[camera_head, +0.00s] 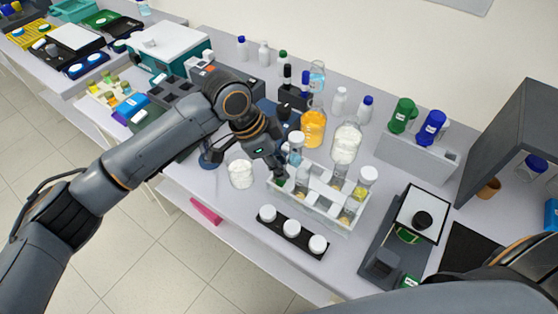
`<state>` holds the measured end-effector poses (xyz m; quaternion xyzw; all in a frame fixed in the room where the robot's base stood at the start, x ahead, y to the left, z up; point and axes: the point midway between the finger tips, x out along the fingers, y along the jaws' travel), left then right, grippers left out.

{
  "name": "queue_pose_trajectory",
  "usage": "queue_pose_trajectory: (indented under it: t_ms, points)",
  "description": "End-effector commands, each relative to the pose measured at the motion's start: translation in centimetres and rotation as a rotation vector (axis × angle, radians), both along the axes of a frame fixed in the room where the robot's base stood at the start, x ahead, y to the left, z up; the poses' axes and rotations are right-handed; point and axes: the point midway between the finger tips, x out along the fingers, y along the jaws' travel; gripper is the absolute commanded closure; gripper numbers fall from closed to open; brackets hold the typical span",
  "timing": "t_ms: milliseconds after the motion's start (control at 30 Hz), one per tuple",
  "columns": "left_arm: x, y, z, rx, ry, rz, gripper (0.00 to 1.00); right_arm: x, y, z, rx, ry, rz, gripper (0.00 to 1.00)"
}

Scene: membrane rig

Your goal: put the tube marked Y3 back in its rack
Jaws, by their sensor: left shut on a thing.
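A clear tube rack (345,226) stands on the bench at centre right. It holds several tubes, among them a white-capped one with yellow liquid (361,187) at its right end. My left gripper (281,166) is over the rack's left end, shut on what looks like a tube. The gripper hides most of the held piece. A pale-capped tube (296,141) shows right beside the fingers; I cannot tell whether it is the held one. The marking Y3 is too small to read on any tube. My right gripper is out of view.
A black holder with white-lidded jars (291,232) stands in front of the rack. A beaker of white material (241,174) is at its left. Bottles with orange (313,128) and whitish contents (346,143) stand close behind. A balance (402,240) is at the right.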

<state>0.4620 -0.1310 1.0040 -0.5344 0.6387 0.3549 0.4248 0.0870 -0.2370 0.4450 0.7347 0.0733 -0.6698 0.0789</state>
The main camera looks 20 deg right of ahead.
Motion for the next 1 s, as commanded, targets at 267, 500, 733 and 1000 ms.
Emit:
queue_pose_trajectory:
  t_ms: [267, 500, 733, 1000]
  points:
    - [0.0, 0.0, -0.2, 0.000, 0.000, 0.000, 0.51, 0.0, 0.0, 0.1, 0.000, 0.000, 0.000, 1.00]
    - [0.0, 0.0, -0.2, 0.000, 0.000, 0.000, 0.49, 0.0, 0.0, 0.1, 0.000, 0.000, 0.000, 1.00]
    - [0.2, 0.5, 1.1, 0.000, -0.002, 0.002, 0.49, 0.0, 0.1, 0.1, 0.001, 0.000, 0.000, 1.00]
    - [0.6, 2.6, 6.2, -0.001, -0.004, 0.001, 0.49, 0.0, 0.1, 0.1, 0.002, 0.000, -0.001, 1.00]
